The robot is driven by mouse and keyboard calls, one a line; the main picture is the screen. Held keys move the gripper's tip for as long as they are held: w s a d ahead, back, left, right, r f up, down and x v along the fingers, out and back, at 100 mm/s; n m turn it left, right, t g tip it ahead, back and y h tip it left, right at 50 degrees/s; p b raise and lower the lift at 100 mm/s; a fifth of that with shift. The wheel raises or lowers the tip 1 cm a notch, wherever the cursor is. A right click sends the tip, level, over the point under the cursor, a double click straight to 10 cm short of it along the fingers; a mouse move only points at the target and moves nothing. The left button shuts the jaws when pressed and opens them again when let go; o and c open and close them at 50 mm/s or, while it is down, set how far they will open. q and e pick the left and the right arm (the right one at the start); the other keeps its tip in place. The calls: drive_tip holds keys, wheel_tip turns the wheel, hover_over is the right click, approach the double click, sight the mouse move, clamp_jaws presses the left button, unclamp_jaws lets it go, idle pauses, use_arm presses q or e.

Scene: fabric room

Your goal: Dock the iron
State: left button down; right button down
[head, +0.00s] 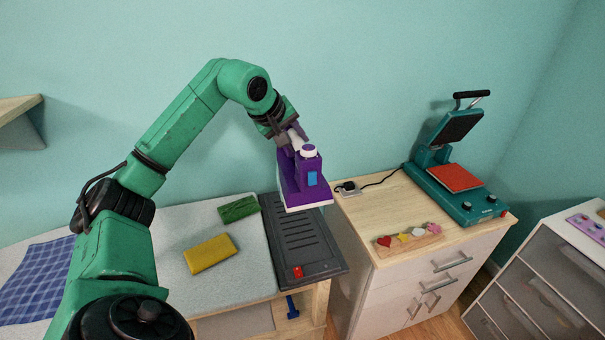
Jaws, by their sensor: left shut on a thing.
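The iron (293,187) is purple with a pale soleplate, a white knob and a blue patch. My left gripper (291,138) is shut on it and holds it up in the air, with the soleplate facing down. In the picture the iron overlaps the right edge of the dark grey dock plate (296,240), which has slots and a red switch at its front. The iron looks raised above the plate; the exact gap is hard to judge. The fingertips are partly hidden by the iron. My right gripper is not in view.
A yellow folded cloth (210,254) and a green one (239,209) lie on the grey ironing surface (180,225) left of the plate. A wooden cabinet (440,249) at the right bears a teal heat press (447,190) and a tray of small shapes (410,241).

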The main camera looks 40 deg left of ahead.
use_arm(q)
wheel_tip(320, 180, down, 12)
drive_tip(key=shift+f+b, duration=0.15)
drive_tip(key=shift+b, duration=0.65)
wheel_tip(320, 180, down, 5)
drive_tip(key=shift+r+p, duration=0.1)
drive_tip(key=shift+p, duration=0.35)
drive_tip(key=c, duration=0.6)
unclamp_jaws()
drive_tip(key=shift+f, duration=0.25)
drive_tip(key=shift+c, duration=0.2)
drive_tip(key=shift+o, duration=0.2)
drive_tip(key=shift+s+d+r, duration=0.1)
drive_tip(key=shift+s, duration=0.05)
